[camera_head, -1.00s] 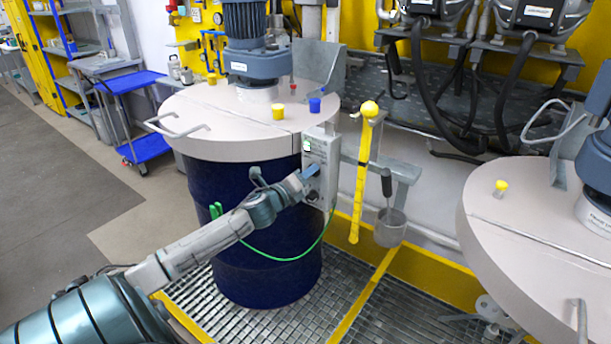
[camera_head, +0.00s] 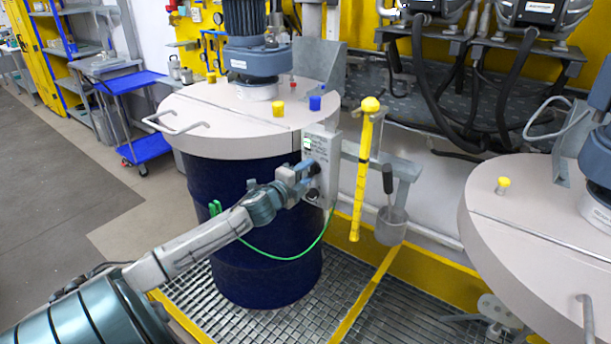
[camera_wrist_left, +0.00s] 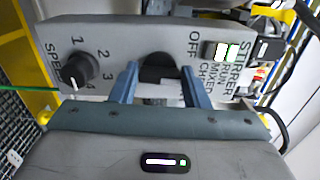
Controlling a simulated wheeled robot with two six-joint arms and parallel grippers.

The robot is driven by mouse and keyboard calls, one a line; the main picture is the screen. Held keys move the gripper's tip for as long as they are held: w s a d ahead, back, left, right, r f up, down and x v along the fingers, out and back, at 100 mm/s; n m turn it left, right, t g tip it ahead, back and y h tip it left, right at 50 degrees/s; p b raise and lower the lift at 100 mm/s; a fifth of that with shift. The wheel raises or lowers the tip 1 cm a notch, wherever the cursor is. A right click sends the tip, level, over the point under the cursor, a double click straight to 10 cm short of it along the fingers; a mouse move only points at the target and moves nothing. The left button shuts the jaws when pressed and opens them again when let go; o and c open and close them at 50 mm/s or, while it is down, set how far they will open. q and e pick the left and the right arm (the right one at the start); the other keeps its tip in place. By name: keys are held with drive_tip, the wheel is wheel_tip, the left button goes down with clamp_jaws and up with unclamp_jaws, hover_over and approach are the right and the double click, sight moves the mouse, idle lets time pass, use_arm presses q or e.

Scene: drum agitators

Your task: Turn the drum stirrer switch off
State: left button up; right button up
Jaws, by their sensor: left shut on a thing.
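The blue drum (camera_head: 240,215) with a pale lid stands at the centre of the head view. A grey stirrer control box (camera_head: 325,150) is mounted at its right side, also in the left wrist view (camera_wrist_left: 120,40). My left gripper (camera_head: 306,174) is at the box's front. In the wrist view its blue fingers (camera_wrist_left: 158,80) flank a dark switch knob (camera_wrist_left: 158,68) left of the word OFF and are shut on it. The knob's pointer is hard to make out. A black speed knob (camera_wrist_left: 80,70) sits left of it. A lit green-white indicator (camera_wrist_left: 228,51) is near the STIRRER label. My right gripper is not in view.
A second lidded drum (camera_head: 530,220) stands at the right. A green cable (camera_head: 285,257) loops below my arm.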

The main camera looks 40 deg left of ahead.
use_arm(q)
drive_tip(key=shift+f+n+b, duration=0.2)
drive_tip(key=shift+n+b, duration=0.75)
drive_tip(key=shift+n, duration=3.25)
drive_tip(key=o, duration=1)
